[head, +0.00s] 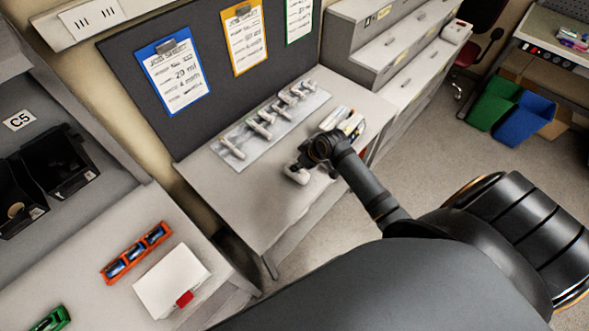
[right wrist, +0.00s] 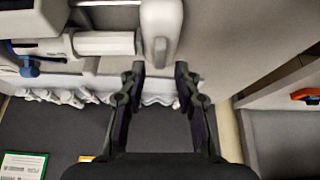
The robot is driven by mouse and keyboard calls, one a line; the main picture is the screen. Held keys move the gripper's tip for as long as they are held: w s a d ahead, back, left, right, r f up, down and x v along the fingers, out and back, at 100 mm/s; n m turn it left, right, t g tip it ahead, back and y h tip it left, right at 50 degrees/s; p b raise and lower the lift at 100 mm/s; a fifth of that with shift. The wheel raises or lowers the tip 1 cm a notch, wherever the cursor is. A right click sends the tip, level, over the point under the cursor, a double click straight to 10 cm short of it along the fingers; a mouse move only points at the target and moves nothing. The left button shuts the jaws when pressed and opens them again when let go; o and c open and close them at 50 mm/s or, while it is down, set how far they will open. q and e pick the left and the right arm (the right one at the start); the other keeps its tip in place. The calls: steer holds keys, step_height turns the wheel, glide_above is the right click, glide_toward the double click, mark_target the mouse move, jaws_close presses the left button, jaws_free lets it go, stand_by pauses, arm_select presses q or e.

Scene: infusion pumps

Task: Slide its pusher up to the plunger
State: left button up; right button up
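In the right wrist view a rounded white pusher block (right wrist: 161,30) stands at the top centre. To its left are a white cylinder (right wrist: 105,43), which seems to be part of the syringe, and the light grey pump body (right wrist: 30,18). A blue piece (right wrist: 28,68) shows at far left. I cannot tell whether cylinder and pusher touch. My right gripper (right wrist: 160,68) is open, its fingertips apart at the block's near end; contact is unclear. In the head view my right gripper (head: 304,160) partly hides the pump (head: 341,121); a white part (head: 297,175) shows beside it. My left gripper is not in view.
Several white syringes lie on a pale tray (head: 240,157) behind the pump. Job sheets on clipboards (head: 175,75) hang on the dark panel. A drawer unit (head: 385,50) stands at the right.

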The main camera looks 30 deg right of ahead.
steer(key=shift+r, duration=2.5)
steer(key=shift+s, duration=0.1)
